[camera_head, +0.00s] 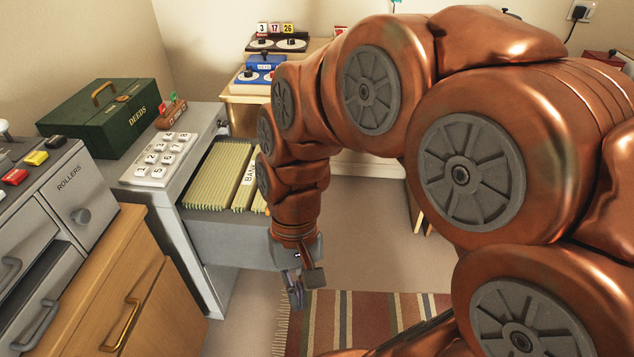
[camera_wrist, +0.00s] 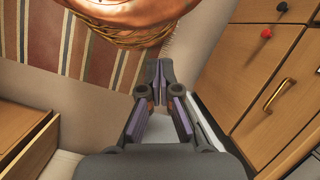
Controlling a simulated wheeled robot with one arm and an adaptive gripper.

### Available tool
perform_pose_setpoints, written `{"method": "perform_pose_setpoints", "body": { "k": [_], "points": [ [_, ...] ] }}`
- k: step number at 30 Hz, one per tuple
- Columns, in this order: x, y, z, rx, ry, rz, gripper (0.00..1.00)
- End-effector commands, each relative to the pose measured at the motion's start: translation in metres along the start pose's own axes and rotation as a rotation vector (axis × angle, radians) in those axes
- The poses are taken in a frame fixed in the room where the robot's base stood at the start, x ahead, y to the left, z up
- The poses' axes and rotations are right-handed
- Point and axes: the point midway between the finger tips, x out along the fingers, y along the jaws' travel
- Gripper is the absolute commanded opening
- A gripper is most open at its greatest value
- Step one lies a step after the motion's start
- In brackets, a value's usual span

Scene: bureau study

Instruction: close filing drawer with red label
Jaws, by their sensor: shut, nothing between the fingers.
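The grey filing cabinet (camera_head: 212,118) stands left of centre in the head view. One drawer (camera_head: 225,238) is pulled out and packed with yellow-green hanging files (camera_head: 218,175). Its front end is hidden behind my arm, and no red label shows. My gripper (camera_head: 299,290) points down, low beside the front end of the drawer and above the floor. Whether it touches the drawer cannot be told. In the wrist view its fingers (camera_wrist: 158,72) are together and hold nothing. A pale strip beside the fingers there may be part of the cabinet, but this is unclear.
A wooden drawer unit (camera_head: 135,290) and a grey unit marked ROLLERS (camera_head: 85,190) stand at left. A green DEEDS box (camera_head: 105,112) and a number keypad (camera_head: 160,158) sit on the cabinet. A striped rug (camera_head: 350,312) covers the floor at right. A wooden desk (camera_head: 243,90) stands behind.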

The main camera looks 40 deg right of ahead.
Motion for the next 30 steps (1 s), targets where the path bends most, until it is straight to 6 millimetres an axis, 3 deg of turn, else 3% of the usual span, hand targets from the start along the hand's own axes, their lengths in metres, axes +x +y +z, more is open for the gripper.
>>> {"method": "perform_pose_setpoints", "body": {
  "k": [8,16,23,30],
  "points": [
    [-0.02,-0.015,-0.082,0.356,-0.059,-0.26,0.0],
    [-0.043,0.013,-0.167,0.718,-0.138,-0.522,0.0],
    [-0.057,0.074,-0.237,1.035,-0.211,-0.754,0.0],
    [-0.058,0.172,-0.292,1.357,-0.299,-1.0,0.0]
  ]
}}
